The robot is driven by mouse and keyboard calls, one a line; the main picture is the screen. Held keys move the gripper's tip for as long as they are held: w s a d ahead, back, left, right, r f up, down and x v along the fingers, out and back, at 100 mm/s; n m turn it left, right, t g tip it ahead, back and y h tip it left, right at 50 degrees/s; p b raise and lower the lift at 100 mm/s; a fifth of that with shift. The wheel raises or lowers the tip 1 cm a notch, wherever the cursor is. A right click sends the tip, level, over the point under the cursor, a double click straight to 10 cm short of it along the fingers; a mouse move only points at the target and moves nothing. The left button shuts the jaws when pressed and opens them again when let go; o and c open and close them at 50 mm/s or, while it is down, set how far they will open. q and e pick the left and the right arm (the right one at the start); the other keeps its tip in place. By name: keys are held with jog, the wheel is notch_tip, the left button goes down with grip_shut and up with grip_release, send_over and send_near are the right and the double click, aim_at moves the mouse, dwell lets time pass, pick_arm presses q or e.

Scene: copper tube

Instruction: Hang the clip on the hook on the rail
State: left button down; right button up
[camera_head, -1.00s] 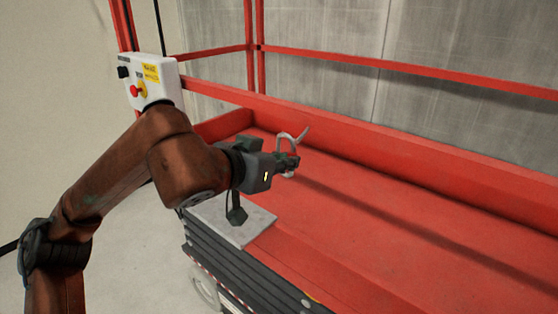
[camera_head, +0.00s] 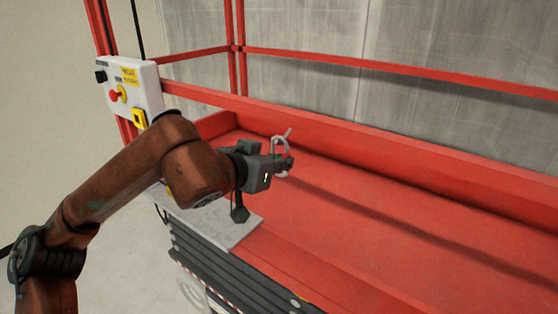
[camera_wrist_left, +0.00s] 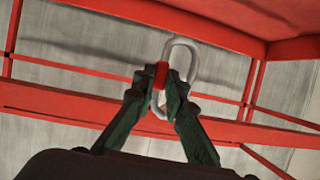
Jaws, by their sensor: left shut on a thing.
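The clip (camera_head: 288,134) is a pale grey metal loop, and a bright end of it sticks up above my left gripper (camera_head: 284,163) in the head view. In the left wrist view the clip (camera_wrist_left: 194,60) is an elongated ring with a red part (camera_wrist_left: 161,75). The green fingers of my left gripper (camera_wrist_left: 166,95) are shut on the clip's side by the red part. The red rail (camera_head: 400,68) runs along the back of the lift platform, beyond the gripper. I cannot make out a hook on it. My right gripper is not in view.
A white control box (camera_head: 132,85) with a red button hangs on the rail at the left. The red platform floor (camera_head: 400,220) lies below and right of my gripper and is bare. A grey plate (camera_head: 222,228) sits at its near left edge. A concrete wall (camera_head: 450,35) stands behind.

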pick_arm(q)
jog(key=shift+f, duration=0.15)
jog(key=c, duration=2)
grip_release()
jog(key=shift+o, duration=0.6)
jog(key=v, duration=1.2)
